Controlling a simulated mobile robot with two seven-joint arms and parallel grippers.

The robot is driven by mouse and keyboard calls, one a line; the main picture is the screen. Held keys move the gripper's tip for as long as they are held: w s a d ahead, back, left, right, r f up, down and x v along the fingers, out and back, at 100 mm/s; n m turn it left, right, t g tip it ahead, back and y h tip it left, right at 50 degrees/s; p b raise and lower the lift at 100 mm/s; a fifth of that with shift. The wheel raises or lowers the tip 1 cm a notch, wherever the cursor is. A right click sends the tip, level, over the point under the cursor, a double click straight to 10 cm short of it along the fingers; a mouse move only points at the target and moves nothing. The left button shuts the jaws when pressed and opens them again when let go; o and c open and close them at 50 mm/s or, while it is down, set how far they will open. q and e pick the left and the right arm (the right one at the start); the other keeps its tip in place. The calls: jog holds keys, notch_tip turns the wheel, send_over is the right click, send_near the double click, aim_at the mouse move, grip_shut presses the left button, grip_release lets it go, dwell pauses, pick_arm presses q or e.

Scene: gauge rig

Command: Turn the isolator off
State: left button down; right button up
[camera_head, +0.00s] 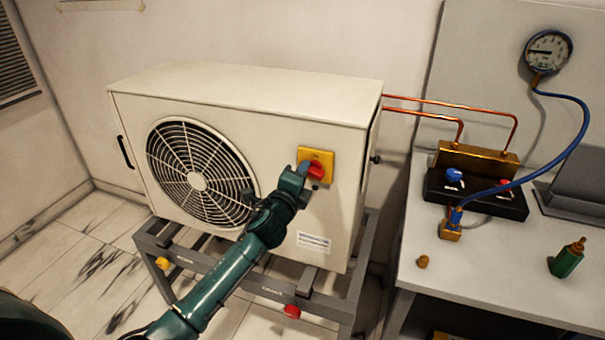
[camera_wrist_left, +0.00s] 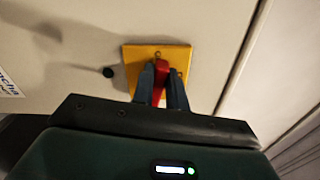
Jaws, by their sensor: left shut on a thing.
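The isolator is a yellow plate (camera_head: 318,156) with a red handle (camera_head: 316,171) on the front of the cream fan unit, near its right edge. My left gripper (camera_head: 303,171) reaches it from the lower left. In the left wrist view, the yellow plate (camera_wrist_left: 174,52) is seen close up. The two fingers of my left gripper (camera_wrist_left: 162,88) are shut on the red handle (camera_wrist_left: 160,82), one on each side. Part of the handle is hidden by the fingers. My right gripper is not in view.
The fan unit (camera_head: 250,88) stands on a grey frame (camera_head: 250,280) with a yellow and a red knob. At right, a bench (camera_head: 490,280) holds a manifold (camera_head: 478,190) with blue and red knobs, a hose and a green bottle (camera_head: 567,258). A gauge (camera_head: 547,52) hangs above.

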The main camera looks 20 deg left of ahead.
pick_arm(q)
jog(key=shift+f+n, duration=0.25)
jog(key=shift+n, duration=0.85)
jog(key=c, duration=1.4)
grip_release()
jog(key=s, duration=1.3)
jog(key=shift+a+b, duration=0.25)
jog(key=shift+b, duration=0.1)
jog(key=shift+s, duration=0.1)
